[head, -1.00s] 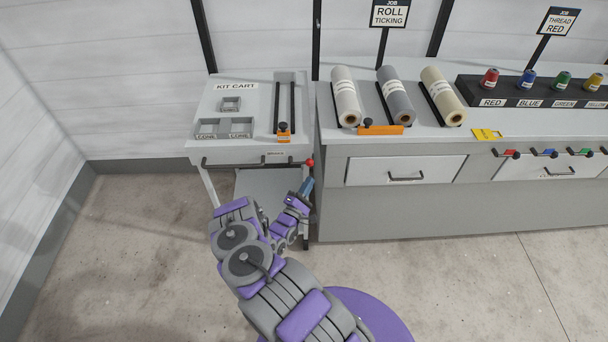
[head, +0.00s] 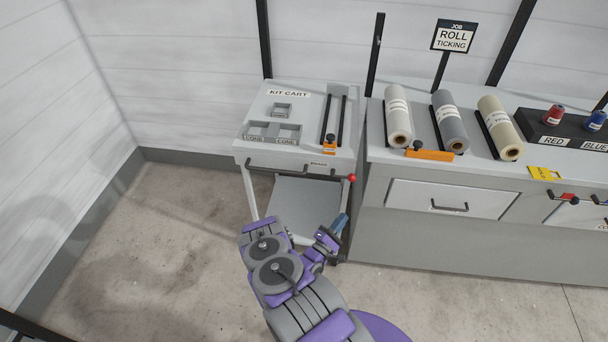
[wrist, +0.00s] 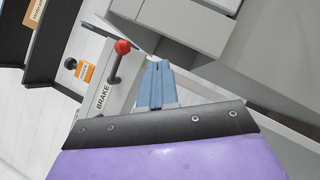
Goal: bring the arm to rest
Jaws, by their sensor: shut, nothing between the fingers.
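My gripper (head: 340,223) is at the end of my folded grey and purple arm, low in front of the kit cart's right side. In the wrist view its blue fingers (wrist: 156,86) are together with nothing between them. The kit cart (head: 258,165) stands behind it, with a red-knobbed brake lever (head: 351,178) at its front right corner. In the wrist view the red knob (wrist: 122,46) appears just left of the fingertips, apart from them in the picture.
Right of the cart is a long counter (head: 400,171) with drawers, several fabric rolls (head: 450,122) and a black spool rack (head: 540,134). An orange latch block (head: 430,155) sits at its front edge. Open concrete floor (head: 150,260) lies to the left.

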